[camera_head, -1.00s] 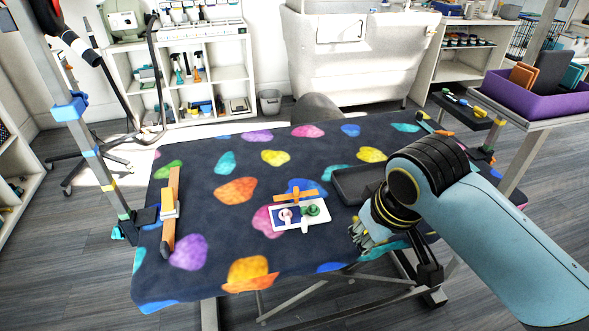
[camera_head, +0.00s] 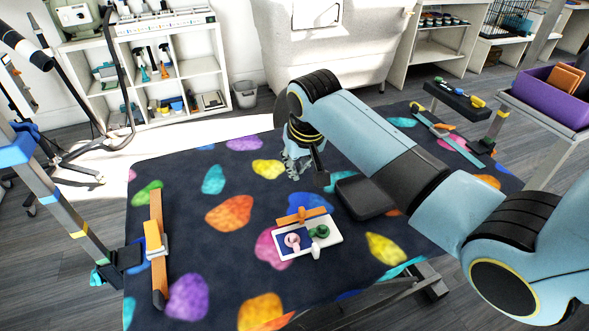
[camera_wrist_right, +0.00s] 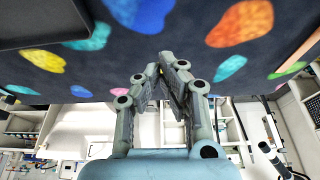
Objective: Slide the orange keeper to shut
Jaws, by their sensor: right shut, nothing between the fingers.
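An orange bar-shaped piece (camera_head: 301,216) lies across the back edge of a white plate (camera_head: 290,251) on the patterned table. The plate also carries a pink ring-shaped piece (camera_head: 292,240) and a green knob (camera_head: 319,231). I cannot tell which orange piece is the keeper. My right gripper (camera_head: 295,166) is above the table's far part, behind the plate and apart from it. It is shut and empty; its fingers show in the right wrist view (camera_wrist_right: 164,70). My left gripper is not in view.
A dark tray (camera_head: 362,198) lies right of the plate, partly behind my right arm. A metal post (camera_head: 62,198) with a blue joint rises at the table's left edge. A purple bin (camera_head: 552,98) stands at the right. The table between bar and plate is clear.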

